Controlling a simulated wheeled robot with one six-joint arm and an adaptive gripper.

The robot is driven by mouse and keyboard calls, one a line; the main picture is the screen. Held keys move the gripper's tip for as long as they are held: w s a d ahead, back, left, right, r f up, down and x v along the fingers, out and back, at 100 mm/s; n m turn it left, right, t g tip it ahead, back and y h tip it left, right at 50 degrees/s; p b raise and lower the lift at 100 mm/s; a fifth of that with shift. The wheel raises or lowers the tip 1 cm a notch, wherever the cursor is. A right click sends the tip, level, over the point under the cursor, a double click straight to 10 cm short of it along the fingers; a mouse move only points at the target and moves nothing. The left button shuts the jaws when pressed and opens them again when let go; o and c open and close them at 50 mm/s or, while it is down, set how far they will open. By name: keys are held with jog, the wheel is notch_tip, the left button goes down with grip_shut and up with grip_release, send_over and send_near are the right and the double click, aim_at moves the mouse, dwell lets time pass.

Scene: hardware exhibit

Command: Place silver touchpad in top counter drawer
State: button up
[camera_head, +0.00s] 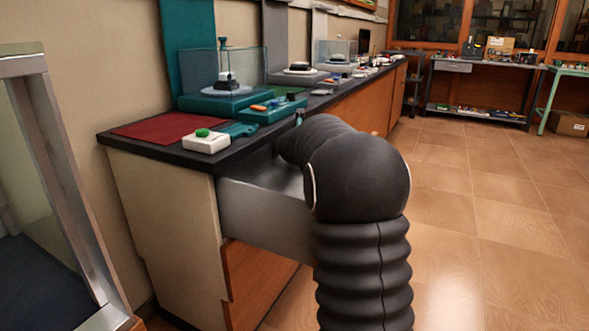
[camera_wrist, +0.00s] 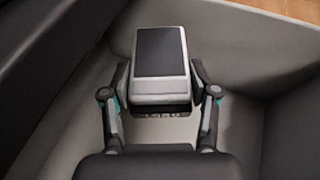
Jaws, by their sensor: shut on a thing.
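The silver touchpad (camera_wrist: 161,92), a silver block with a dark pad on its upper face, is in the middle of the wrist view. My gripper (camera_wrist: 161,88) is shut on it, one finger on each side. Around them are the pale inner walls and floor of the open top drawer (camera_wrist: 245,65). I cannot tell whether the touchpad touches the drawer floor. In the head view the drawer (camera_head: 265,213) is pulled out below the counter top, and my black arm hides its right part, my gripper and the touchpad.
The dark counter (camera_head: 172,154) carries a red mat (camera_head: 160,126), a white box with a green button (camera_head: 206,141) and glass display cases (camera_head: 225,75). A metal-framed case (camera_head: 70,190) stands at the left. The tiled floor (camera_head: 470,215) at right is clear.

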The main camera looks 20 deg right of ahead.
jog(key=shift+w+a+f, duration=0.35)
jog(key=shift+w+a, duration=0.05)
jog(key=shift+w, duration=0.1)
jog(key=shift+f+b, duration=1.55)
jog(key=shift+f, duration=0.45)
jog(key=shift+f+b, duration=0.5)
jog(key=shift+f, duration=0.15)
jog(key=o, duration=1.2)
